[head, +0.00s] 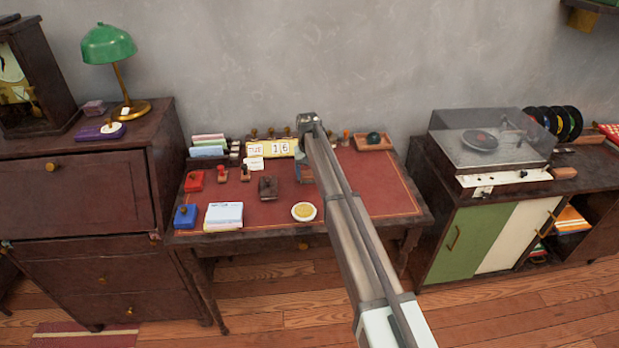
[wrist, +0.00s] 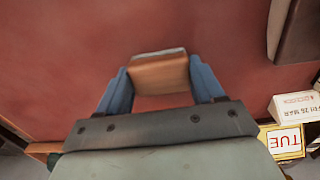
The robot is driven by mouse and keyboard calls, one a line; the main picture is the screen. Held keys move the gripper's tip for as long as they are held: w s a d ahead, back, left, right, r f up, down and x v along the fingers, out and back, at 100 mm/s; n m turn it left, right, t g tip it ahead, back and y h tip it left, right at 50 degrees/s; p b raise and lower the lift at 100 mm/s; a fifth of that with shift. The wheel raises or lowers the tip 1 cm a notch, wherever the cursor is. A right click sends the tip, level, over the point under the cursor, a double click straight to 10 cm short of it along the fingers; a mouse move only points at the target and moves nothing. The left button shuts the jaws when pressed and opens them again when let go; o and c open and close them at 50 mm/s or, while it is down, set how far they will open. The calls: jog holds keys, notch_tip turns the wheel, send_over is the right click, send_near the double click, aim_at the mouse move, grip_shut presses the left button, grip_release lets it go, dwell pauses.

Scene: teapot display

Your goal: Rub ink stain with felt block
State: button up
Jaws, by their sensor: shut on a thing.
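My gripper (wrist: 160,80) has blue fingers and is shut on the felt block (wrist: 160,76), which has a tan-brown body and a grey strip along its far edge. In the head view, my gripper (head: 305,174) is small and partly covered by my arm, over the red desk top (head: 345,195). I cannot tell whether the block touches the surface. No ink stain can be made out in either view; the arm covers part of the desk top.
A dark brown object (head: 267,187) stands left of my gripper, and also shows in the wrist view (wrist: 298,30). A calendar (head: 270,149) and stamps line the back. A note stack (head: 224,215) and round yellow-topped dish (head: 304,211) sit in front.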

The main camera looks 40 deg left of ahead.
aim_at(312, 199)
jog(key=shift+s+d, duration=3.45)
jog(key=shift+s+d+r, duration=0.1)
notch_tip(312, 199, up, 8)
